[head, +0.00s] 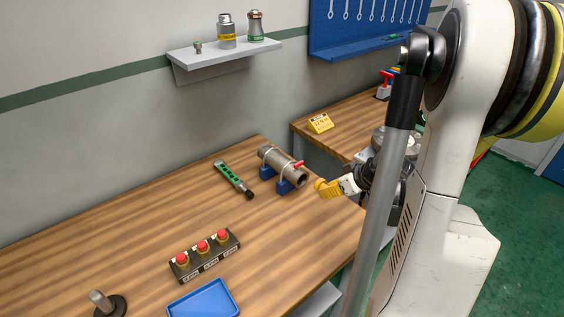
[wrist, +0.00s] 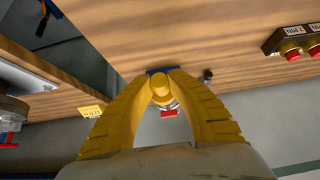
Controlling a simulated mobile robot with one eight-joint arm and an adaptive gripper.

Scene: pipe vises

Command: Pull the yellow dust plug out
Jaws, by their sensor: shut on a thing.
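The yellow dust plug (wrist: 160,89) is a round piece held between the yellow fingertips of my gripper (wrist: 161,80) in the wrist view. In the head view my gripper (head: 325,188) is just right of the pipe's near end, with a small gap between them; the plug cannot be told apart from the fingers there. The grey pipe (head: 281,164) lies in a blue vise (head: 284,187) with a red handle (head: 299,164). Its near end looks dark and open in the head view. In the wrist view the pipe is mostly hidden behind the plug.
A green-handled tool (head: 232,177) lies left of the vise. A box with red buttons (head: 205,258), a blue tray (head: 204,303) and a post on a round base (head: 104,303) are nearer. A yellow sign (head: 320,123) stands on the second bench. The bench's middle is clear.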

